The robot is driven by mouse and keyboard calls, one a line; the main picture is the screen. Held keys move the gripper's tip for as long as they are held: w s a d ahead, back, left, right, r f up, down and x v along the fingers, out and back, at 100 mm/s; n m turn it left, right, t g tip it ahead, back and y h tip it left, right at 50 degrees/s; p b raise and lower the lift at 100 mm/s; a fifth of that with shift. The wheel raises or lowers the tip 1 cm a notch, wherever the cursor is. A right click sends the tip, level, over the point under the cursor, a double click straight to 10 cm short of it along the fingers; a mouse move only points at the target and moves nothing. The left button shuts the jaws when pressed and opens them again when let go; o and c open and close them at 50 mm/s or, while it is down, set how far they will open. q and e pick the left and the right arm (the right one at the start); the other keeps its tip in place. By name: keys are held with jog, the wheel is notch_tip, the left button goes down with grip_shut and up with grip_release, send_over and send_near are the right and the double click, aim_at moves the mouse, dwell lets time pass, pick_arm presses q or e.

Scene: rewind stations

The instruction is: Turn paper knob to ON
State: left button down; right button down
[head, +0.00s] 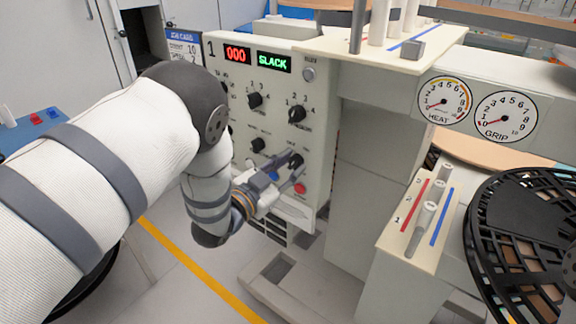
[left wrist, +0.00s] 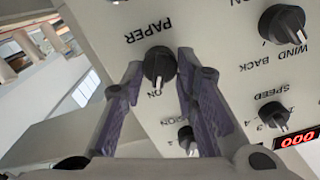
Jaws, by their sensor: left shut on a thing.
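The black PAPER knob (left wrist: 160,65) is on the pale panel, between the fingers of my left gripper (left wrist: 161,62) in the left wrist view. That view shows the panel upside down, with the word PAPER above the knob and ON just below. The knob's pale mark seems to face ON. In the head view my left gripper (head: 288,166) is at the lower right of the panel, closed around the knob (head: 295,160), whose face is partly hidden there. My right gripper is not in view.
The panel (head: 270,95) bears other knobs, a red 000 display (head: 237,55) and a green SLACK display (head: 274,62). A red button (head: 299,188) is just below the gripper. HEAT (head: 443,101) and GRIP (head: 505,117) dials and a black reel (head: 525,245) are to the right.

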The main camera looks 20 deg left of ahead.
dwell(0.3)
pick_arm(q)
jog(key=c, duration=1.2)
grip_release()
jog(key=shift+c, duration=0.2)
jog(key=v, duration=1.2)
